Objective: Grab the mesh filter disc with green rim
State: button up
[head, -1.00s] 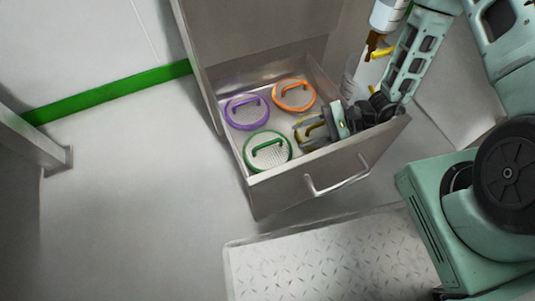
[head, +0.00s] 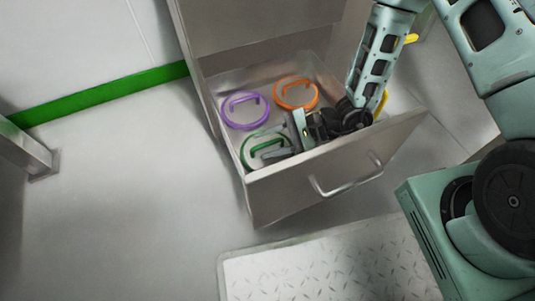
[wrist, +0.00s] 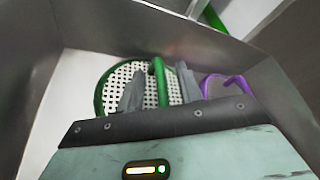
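The mesh filter disc with green rim (head: 246,158) lies in the front left of the open drawer. It also shows in the wrist view (wrist: 99,92), a white perforated disc with a green rim and a raised green handle. My gripper (wrist: 158,88) is open, one grey finger on each side of that handle. Contact with the handle cannot be told. In the head view my gripper (head: 270,145) reaches in from the right, low over the green disc, and hides part of it.
A purple-rimmed disc (head: 226,108) and an orange-rimmed disc (head: 281,104) lie behind it in the drawer. The drawer's front wall (head: 300,180) and side walls stand close around my gripper. A raised tread-plate platform (head: 320,260) is in front.

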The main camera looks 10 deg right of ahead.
grip_shut()
jog(key=shift+r, duration=0.2)
